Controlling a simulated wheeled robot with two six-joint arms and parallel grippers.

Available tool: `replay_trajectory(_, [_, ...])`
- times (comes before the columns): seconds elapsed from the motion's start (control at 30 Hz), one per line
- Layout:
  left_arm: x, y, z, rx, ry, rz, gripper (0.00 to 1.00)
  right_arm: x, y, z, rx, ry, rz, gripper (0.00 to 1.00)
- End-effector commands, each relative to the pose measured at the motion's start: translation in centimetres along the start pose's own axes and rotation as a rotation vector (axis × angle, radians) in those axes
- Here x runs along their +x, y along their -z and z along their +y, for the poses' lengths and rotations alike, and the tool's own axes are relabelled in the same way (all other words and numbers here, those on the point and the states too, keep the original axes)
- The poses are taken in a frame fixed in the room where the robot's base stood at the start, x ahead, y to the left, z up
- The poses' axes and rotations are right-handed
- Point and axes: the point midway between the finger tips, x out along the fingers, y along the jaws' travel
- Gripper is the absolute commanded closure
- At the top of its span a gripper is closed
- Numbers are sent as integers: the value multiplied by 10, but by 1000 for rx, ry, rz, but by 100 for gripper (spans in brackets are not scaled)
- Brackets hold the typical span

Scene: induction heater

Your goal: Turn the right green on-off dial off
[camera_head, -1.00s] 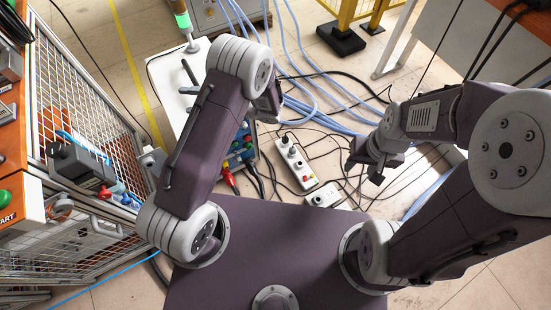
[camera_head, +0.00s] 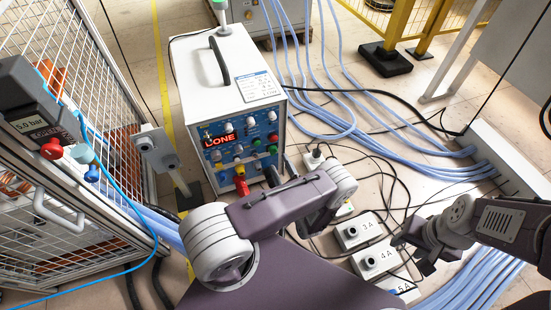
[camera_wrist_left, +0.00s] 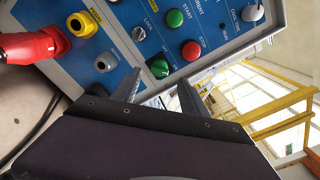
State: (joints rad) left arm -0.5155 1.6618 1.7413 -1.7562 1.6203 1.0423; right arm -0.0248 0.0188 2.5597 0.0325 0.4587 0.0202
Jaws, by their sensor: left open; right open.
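The heater (camera_head: 245,110) is a white box with a blue control panel, seen in the head view. In the left wrist view its blue panel (camera_wrist_left: 125,48) fills the upper left. A green dial (camera_wrist_left: 159,68) sits there below a green START button (camera_wrist_left: 175,17) and a red STOP button (camera_wrist_left: 190,50). My left gripper (camera_wrist_left: 159,78) is open, its fingers on either side of the dial in this view; contact cannot be told. In the head view my left arm hides its fingertips. My right gripper (camera_head: 412,240) is open and empty, away from the heater.
A red plug (camera_head: 241,184) sticks out of the panel's lower part. Sockets marked 3A (camera_head: 352,232) and 4A (camera_head: 378,258) lie on the floor with cables. Blue hoses (camera_head: 400,150) run right of the heater. A mesh cage (camera_head: 60,40) stands at left.

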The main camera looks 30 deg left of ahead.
Motion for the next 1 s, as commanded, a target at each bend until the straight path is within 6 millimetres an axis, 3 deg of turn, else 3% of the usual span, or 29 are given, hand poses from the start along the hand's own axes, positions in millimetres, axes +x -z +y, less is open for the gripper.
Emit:
replay_trajectory(0.03, [12, 3, 6, -1, -6, -6, 48, 13, -2, 0, 0, 0, 0, 54])
replay_trajectory(0.23, [46, 3, 4, -2, -2, -3, 48, 31, -3, 1, 0, 0, -1, 54])
replay_trajectory(0.6, [56, 0, 1, 0, -1, 0, 48, 32, -4, 1, 0, 0, -1, 54])
replay_trajectory(0.8, [56, 0, 1, 0, -1, 0, 100, 32, -4, 1, 0, 0, -1, 54])
replay_trajectory(1.0, [56, 0, 0, -8, -1, 0, 100, 31, -3, 1, 0, 0, -1, 54])
